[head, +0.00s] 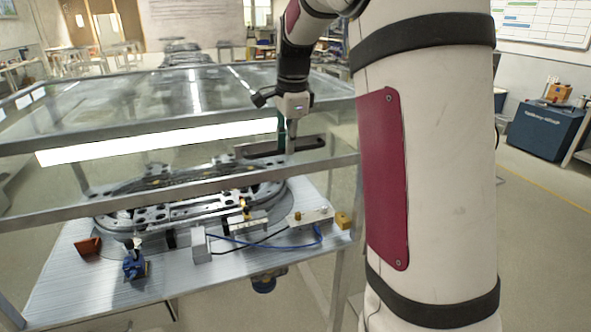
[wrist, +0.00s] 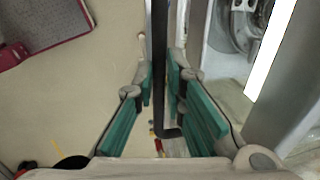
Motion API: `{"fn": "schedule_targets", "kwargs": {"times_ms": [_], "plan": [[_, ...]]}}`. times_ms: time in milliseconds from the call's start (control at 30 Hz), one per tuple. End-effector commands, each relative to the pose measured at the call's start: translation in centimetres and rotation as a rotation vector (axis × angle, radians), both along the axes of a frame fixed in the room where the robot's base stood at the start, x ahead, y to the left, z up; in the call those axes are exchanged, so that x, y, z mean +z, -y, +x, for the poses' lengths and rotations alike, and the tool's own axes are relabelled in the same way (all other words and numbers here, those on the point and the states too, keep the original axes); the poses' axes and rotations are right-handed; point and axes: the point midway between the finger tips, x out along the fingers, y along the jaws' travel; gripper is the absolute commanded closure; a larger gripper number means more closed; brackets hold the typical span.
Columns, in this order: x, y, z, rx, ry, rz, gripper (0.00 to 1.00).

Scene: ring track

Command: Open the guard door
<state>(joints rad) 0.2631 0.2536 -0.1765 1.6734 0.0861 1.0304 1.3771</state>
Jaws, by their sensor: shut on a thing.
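The guard door is a clear panel in a grey metal frame (head: 180,187) across the front of the enclosure in the head view. Its frame also shows at right in the wrist view (wrist: 284,82). A dark bar handle (head: 308,144) sits near the right end of the door. My gripper (head: 291,140) reaches down to this handle from above. In the wrist view the handle (wrist: 160,62) runs between the green-padded fingers of my gripper (wrist: 161,110), which are shut on it. The fingertips are small and partly hidden in the head view.
Inside the enclosure, an oval ring track (head: 118,212) stands on a light table (head: 70,290) with a blue clamp (head: 134,266) and cables. My arm covers the right-centre of the head view. A blue cabinet (head: 545,130) stands far right; open floor lies before it.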

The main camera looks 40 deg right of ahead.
Motion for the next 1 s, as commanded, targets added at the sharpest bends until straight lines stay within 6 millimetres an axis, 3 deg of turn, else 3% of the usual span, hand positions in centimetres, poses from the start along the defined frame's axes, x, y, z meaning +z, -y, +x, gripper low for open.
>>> {"fn": "schedule_targets", "kwargs": {"times_ms": [33,100,333,500,900,933,1000], "plan": [[1.8,0.0,-0.2,0.001,0.002,-0.002,1.0],[3.4,0.0,-0.2,0.001,0.003,-0.002,1.0],[7.0,0.0,-0.1,0.0,0.0,-0.001,1.0],[8.1,0.0,-0.1,0.0,-0.002,0.0,1.0],[8.3,0.0,0.0,0.0,-0.002,0.0,1.0],[8.3,0.0,0.0,0.0,-0.001,-0.001,0.84],[8.3,0.0,0.0,0.0,-0.001,-0.001,0.69]]}}
